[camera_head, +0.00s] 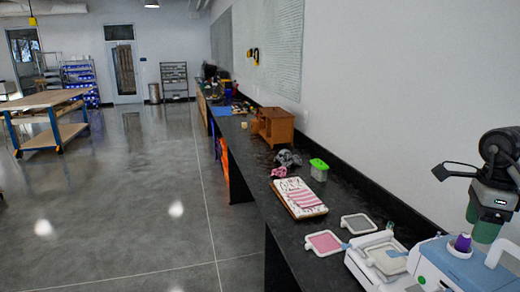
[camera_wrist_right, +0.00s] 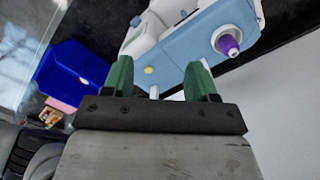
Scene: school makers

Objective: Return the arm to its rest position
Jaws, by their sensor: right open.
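My right arm comes in from the right edge of the head view. Its gripper (camera_head: 484,222) points down beside the white and blue embroidery machine (camera_head: 455,265) at the counter's near end. In the right wrist view, the two green fingers of the gripper (camera_wrist_right: 160,75) stand apart with nothing between them. The machine (camera_wrist_right: 190,45) lies beyond the fingertips, with a purple thread spool (camera_wrist_right: 229,43) on it. Whether the fingers touch the machine is hard to tell. My left gripper is not in view.
The black counter (camera_head: 345,275) runs along the wall (camera_head: 370,90). On it are embroidery hoops (camera_head: 326,243), a pink-striped cloth item (camera_head: 299,197), a green-lidded container (camera_head: 319,170) and a wooden box (camera_head: 275,127). A blue bin (camera_wrist_right: 70,72) shows in the wrist view.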

